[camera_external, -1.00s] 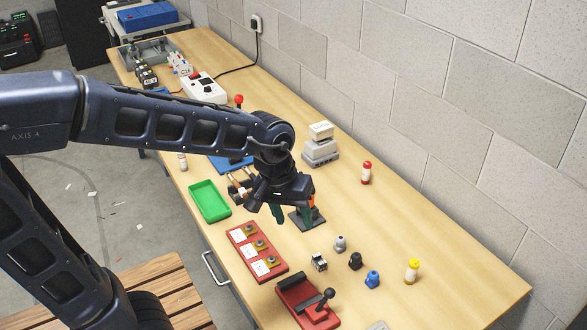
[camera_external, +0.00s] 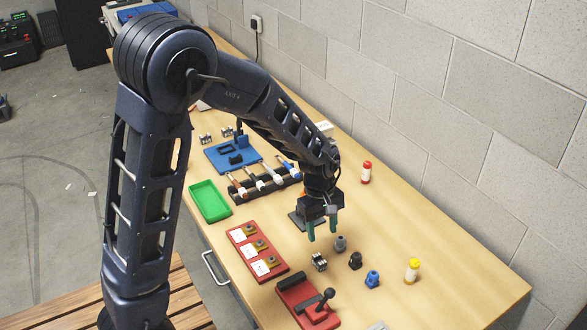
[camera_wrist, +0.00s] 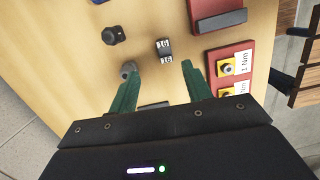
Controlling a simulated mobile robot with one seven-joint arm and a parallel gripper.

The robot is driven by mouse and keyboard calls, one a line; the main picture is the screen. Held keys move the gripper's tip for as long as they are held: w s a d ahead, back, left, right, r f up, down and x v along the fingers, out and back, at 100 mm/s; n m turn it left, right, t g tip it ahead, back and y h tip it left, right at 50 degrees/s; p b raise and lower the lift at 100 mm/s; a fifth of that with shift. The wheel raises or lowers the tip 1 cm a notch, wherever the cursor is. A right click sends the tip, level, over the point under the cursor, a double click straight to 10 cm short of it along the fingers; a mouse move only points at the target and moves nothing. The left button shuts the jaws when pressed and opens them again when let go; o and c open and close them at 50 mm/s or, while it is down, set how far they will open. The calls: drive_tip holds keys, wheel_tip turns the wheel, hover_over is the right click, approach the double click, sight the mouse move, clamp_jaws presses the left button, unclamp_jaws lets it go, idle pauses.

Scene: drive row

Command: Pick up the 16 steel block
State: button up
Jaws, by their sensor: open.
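The 16 steel block (camera_external: 319,262) is a small silver and black block on the wooden table. It also shows in the wrist view (camera_wrist: 164,50), with two white 16 labels on dark faces. My gripper (camera_external: 322,232) points down above the table, a little behind the block in the external view. In the wrist view my gripper (camera_wrist: 160,69) has its two green fingers spread apart, with nothing between them. The block lies just beyond the fingertips there, roughly in line with the gap. The gripper is open and apart from the block.
A grey knob-like piece (camera_external: 340,244) stands close beside the fingers, with a black one (camera_external: 355,261) and a blue one (camera_external: 373,279) to its right. A red plate with labelled pieces (camera_external: 245,233) lies left. A red lever fixture (camera_external: 318,310) stands in front.

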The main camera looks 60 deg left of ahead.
hover_over(319, 261)
drive_tip(key=f, duration=0.6)
drive_tip(key=shift+w, duration=0.35)
drive_tip(key=shift+s+f, duration=0.2)
drive_tip(key=shift+f, duration=1.15)
drive_tip(key=shift+s+f, duration=0.15)
drive_tip(key=shift+f, duration=1.15)
clamp_jaws()
